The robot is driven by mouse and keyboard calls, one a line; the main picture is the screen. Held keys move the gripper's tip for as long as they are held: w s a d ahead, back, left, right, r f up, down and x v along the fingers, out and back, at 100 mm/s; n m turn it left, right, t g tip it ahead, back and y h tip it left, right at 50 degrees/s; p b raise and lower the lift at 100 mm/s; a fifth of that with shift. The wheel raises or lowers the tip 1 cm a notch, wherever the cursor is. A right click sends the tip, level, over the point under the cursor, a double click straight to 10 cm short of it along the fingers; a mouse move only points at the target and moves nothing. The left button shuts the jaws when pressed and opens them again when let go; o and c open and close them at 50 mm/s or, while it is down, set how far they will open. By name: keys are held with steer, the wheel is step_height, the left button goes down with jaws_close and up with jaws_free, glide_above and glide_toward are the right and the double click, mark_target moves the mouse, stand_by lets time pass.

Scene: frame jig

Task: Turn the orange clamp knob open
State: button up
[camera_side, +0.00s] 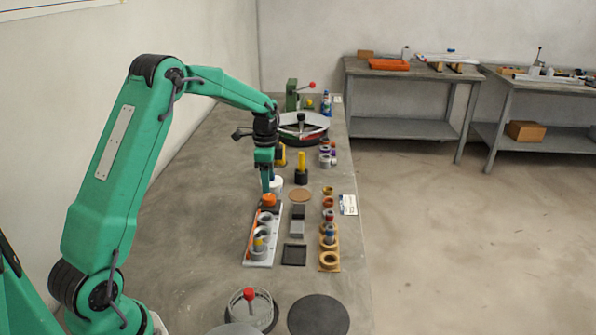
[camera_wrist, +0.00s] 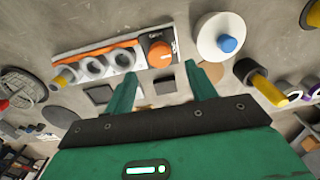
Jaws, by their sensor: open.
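The orange clamp knob (camera_side: 269,200) sits on a dark base at the far end of the white frame jig (camera_side: 249,262). In the wrist view the knob (camera_wrist: 160,54) has a pale line on its face and printed lettering beside it. My gripper (camera_side: 266,188) points down just above the knob. In the wrist view its two green fingers (camera_wrist: 160,70) are apart and empty, with the knob between and just beyond the tips. I cannot tell whether either finger touches it.
A white round container with a blue knob (camera_wrist: 228,45) stands close to the jig's knob end. A yellow-handled piece (camera_side: 301,165) stands farther right. Dark square trays (camera_side: 294,255) and ringed stands lie right of the jig. Bare bench shows left of the jig.

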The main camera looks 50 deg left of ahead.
mark_target(269, 197)
steer(key=shift+f, duration=3.05)
steer(key=shift+c, duration=0.5)
steer(key=c, duration=0.9)
